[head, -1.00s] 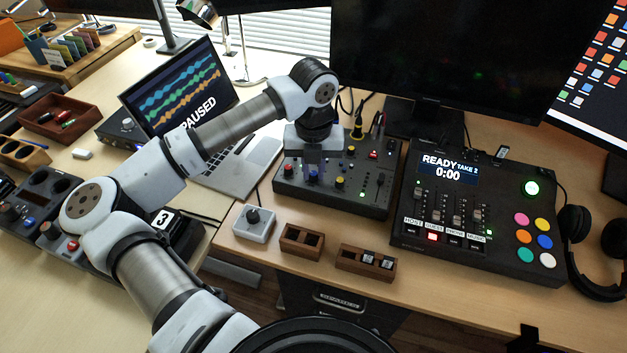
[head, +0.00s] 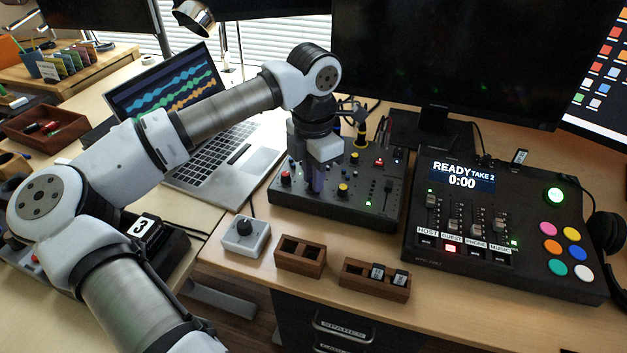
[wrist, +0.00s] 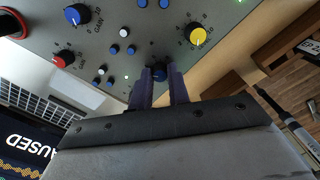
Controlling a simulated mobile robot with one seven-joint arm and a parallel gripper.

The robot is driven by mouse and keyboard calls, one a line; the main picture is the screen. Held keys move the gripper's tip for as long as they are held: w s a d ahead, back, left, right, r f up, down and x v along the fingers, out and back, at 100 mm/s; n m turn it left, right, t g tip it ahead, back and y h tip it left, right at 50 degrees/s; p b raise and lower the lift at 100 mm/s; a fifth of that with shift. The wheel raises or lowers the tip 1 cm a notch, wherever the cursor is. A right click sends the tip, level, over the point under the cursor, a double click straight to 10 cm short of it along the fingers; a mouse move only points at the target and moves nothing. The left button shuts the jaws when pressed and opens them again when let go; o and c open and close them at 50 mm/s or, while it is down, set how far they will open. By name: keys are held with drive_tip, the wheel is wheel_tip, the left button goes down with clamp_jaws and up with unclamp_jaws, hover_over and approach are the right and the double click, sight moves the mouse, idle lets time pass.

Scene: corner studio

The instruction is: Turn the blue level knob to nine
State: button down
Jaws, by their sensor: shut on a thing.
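My gripper (wrist: 160,80) is shut on a small blue knob (wrist: 159,72), with one dark finger on each side of it. In the head view my gripper (head: 317,188) points down at the mixer (head: 300,209), and its fingers hide the held knob. I cannot read a scale or pointer on the held knob. Another blue knob (wrist: 77,14) with a white pointer stands in the wrist view's upper left, apart from the fingers.
A yellow knob (wrist: 198,36) and a red knob (wrist: 63,59) stand near the fingers. The laptop (head: 215,165) is left of the mixer, the control deck (head: 480,250) right of it. A grey knob box (head: 246,236) and wooden trays (head: 300,256) stand in front.

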drive_tip(key=m+b, duration=0.1)
drive_tip(key=m, duration=0.2)
drive_tip(key=shift+m, duration=0.4)
drive_tip(key=m+b, duration=0.1)
drive_tip(key=m, duration=0.2)
drive_tip(key=shift+m, duration=0.3)
drive_tip(key=m, duration=0.6)
drive_tip(key=shift+b, duration=0.4)
drive_tip(key=m, duration=0.7)
drive_tip(key=shift+m+b, duration=0.3)
drive_tip(key=m, duration=0.6)
drive_tip(key=shift+m, duration=0.3)
drive_tip(key=c, duration=1.3)
unclamp_jaws()
